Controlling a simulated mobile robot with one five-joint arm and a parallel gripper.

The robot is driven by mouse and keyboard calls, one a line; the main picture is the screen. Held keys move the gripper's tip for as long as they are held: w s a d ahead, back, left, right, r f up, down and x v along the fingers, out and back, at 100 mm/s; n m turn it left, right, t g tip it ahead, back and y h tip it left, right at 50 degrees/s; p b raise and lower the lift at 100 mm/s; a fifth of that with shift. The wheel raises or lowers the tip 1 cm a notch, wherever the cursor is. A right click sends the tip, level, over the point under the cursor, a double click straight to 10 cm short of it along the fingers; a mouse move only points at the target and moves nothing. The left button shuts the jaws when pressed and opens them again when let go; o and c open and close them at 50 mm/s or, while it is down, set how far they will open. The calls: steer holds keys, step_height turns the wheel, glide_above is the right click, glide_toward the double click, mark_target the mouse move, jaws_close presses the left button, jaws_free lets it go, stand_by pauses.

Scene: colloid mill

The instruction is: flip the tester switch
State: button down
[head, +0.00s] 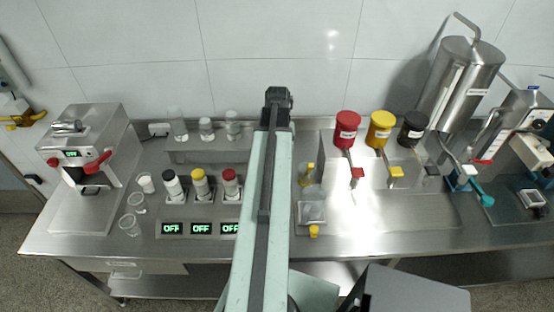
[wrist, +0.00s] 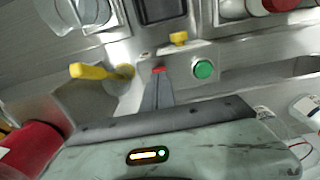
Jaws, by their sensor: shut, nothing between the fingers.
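In the wrist view, a light metal panel carries a round green button (wrist: 203,69), a small yellow tab (wrist: 179,38) and a small red piece (wrist: 158,70). I cannot tell for certain which of these is the tester switch. My gripper (wrist: 157,77) is shut and empty, a dark wedge over the panel. Its tip meets the red piece in the picture; whether they touch is unclear. The green button is right of the tip and the yellow tab is beyond it. In the head view my arm hides the gripper and part of the bench.
The steel bench (head: 410,220) holds a coffee-type machine (head: 85,150) at left and a tall steel tank (head: 460,80) at right. Red (head: 347,128), yellow (head: 381,124) and black (head: 412,128) canisters stand at back. In the wrist view, a yellow lever (wrist: 90,71) is left of the gripper.

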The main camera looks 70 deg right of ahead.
steer(key=shift+f+b, duration=1)
steer(key=shift+b, duration=0.05)
stand_by(0.5)
steer(key=shift+r, duration=0.1)
step_height(320, 180, up, 7)
steer(key=p, duration=0.7)
steer(key=shift+s, duration=0.1)
stand_by(0.3)
